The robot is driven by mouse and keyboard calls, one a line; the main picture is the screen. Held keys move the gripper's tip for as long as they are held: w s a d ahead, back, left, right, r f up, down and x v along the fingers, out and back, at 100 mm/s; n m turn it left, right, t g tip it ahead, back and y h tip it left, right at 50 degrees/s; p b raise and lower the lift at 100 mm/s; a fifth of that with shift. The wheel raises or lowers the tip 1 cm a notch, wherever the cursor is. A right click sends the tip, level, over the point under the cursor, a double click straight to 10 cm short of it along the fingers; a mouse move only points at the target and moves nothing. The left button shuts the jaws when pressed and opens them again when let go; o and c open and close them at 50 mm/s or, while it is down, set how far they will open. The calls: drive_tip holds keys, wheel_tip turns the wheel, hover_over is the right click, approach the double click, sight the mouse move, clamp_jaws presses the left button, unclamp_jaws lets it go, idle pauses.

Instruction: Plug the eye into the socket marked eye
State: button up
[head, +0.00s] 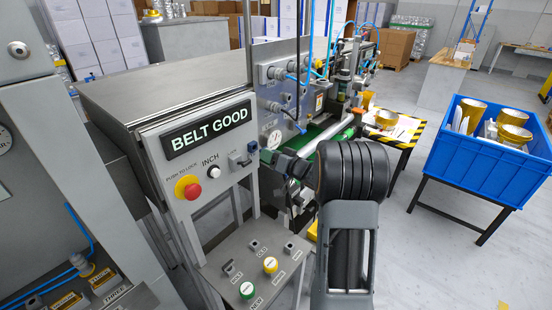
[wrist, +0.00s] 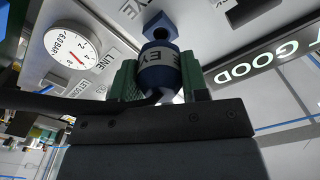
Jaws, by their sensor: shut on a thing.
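In the wrist view, my gripper (wrist: 159,82) has green fingers shut on the sides of a dark blue round plug, the eye (wrist: 160,72), with a grey band lettered EYE. A dark cable runs from near the plug to the left. Just beyond the plug's far end is a blue socket block (wrist: 157,24) with a dark hole, beside the printed word EYE on the grey panel (wrist: 95,65). The plug's end looks close to the hole; I cannot tell whether they touch. In the head view, my arm largely hides the gripper and plug.
A pressure gauge (wrist: 72,47) and a LINE label sit on the panel. The BELT GOOD display (head: 208,130) stands left of my arm, above a red stop button (head: 188,188) and a button shelf (head: 262,267). A blue crate (head: 480,170) with gold cups stands right.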

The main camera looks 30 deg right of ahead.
drive_tip(key=shift+w+a, duration=0.25)
drive_tip(key=shift+w, duration=0.35)
drive_tip(key=shift+p+x, duration=0.4)
drive_tip(key=shift+x, duration=1.05)
idle(1.9)
drive_tip(key=o, duration=1.1)
drive_tip(key=b+v, duration=0.2)
drive_tip(key=v, duration=1.1)
drive_tip(key=shift+s+b, duration=0.3)
drive_tip(key=shift+s, duration=0.05)
drive_tip(key=shift+d+r, duration=0.1)
drive_tip(key=shift+d, duration=0.05)
